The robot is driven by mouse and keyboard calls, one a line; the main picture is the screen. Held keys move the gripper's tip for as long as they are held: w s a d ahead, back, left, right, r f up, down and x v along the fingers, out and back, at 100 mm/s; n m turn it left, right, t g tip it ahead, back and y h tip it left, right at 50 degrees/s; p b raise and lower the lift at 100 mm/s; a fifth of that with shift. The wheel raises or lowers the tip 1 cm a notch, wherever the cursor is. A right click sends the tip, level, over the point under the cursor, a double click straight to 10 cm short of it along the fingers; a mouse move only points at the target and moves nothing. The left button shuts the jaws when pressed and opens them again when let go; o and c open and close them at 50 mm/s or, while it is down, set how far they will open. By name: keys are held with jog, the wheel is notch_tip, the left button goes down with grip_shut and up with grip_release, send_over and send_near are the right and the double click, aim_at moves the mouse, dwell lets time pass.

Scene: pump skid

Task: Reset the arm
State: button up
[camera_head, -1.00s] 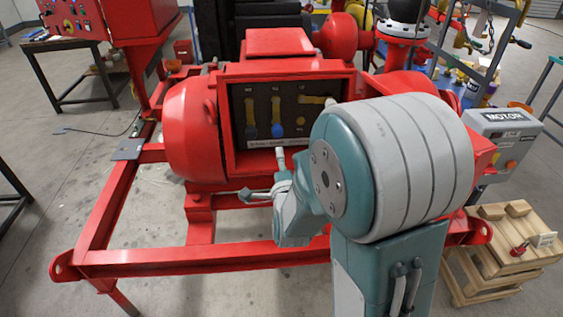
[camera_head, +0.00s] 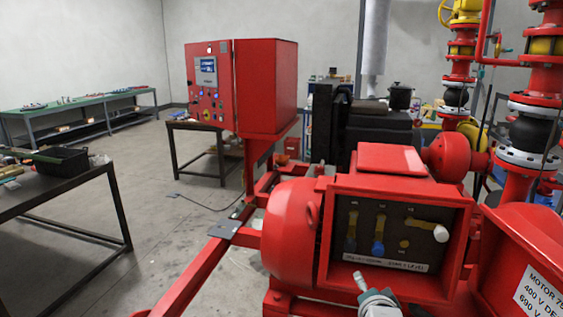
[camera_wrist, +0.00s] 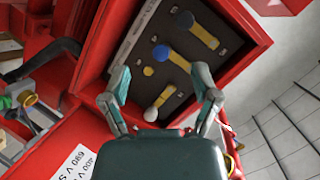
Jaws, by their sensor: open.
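My gripper (camera_wrist: 160,88) is open in the wrist view, with its two fingers spread and nothing between them. It faces the red terminal box (camera_wrist: 100,50), whose dark panel carries yellow links with blue and white parts. In the head view only a small part of my arm's end shows at the bottom, just below the same red box (camera_head: 327,240). The panel (camera_head: 365,235) there shows two upright yellow links, one with a blue part, and a white-ended link (camera_head: 440,233) lying sideways. My fingertips appear in front of the panel; I cannot tell the gap.
A table with a black bin (camera_head: 62,160) is at the left. Red pipework and valves (camera_head: 460,60) rise at the right. Open floor (camera_head: 175,240) lies left of the red frame.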

jog(key=s+a+r+n+g, duration=0.1)
jog(key=s+n+g, duration=0.3)
jog(key=s, duration=0.6)
jog(key=s+a+r+n+g+y, duration=0.1)
jog(key=s+n+g, duration=0.3)
jog(key=s+n, duration=0.4)
jog(key=s+a+r, duration=0.1)
jog(key=s, duration=0.2)
jog(key=shift+r, duration=0.2)
